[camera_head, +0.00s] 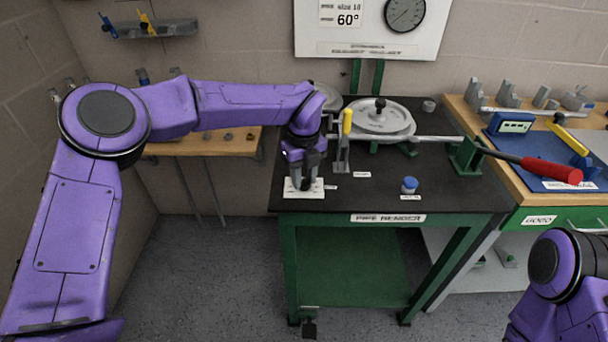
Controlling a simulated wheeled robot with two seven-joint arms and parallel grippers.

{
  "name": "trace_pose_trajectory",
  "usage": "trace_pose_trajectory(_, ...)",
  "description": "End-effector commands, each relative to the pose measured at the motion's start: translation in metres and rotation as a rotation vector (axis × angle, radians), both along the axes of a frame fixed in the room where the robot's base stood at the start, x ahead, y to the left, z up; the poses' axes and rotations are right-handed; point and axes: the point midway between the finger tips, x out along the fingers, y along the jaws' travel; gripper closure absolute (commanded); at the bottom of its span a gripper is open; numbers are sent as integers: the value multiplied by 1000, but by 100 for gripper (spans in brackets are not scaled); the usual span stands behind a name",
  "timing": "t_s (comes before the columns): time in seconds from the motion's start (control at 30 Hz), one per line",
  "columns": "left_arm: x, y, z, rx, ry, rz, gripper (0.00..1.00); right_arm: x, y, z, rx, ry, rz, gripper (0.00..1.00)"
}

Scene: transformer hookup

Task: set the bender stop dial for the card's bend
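The card (340,42) on the back wall reads "size 10" and "60°", with a round gauge (404,14) at its right. The bender, with a round grey disc (378,120) and black top knob, stands on the black-topped bench. My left gripper (304,184) points down over a small white plate (303,193) at the bench's front left. The fingers are dark and close to the plate; whether they grip a dial there is hidden. Only a purple part of my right arm shows at the lower right; its gripper is out of view.
A yellow-handled lever (347,122) stands just right of my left gripper. A blue-capped item (409,185) sits at the front. A red-handled bar (550,171) reaches over the right bench, which holds a blue mat (562,187).

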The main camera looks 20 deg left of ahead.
Motion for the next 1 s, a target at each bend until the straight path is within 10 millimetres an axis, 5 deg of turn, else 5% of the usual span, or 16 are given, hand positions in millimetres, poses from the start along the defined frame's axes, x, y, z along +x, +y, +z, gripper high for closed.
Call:
trace_pose_trajectory(0.1,0,0,0,0,0,0,96,0,0,0,0,0,0,57)
trace_pose_trajectory(0.47,0,0,2,-1,1,-56,96,0,0,5,0,0,0,57)
trace_pose_trajectory(1.0,0,0,4,-2,1,-498,96,0,0,37,0,0,0,57)
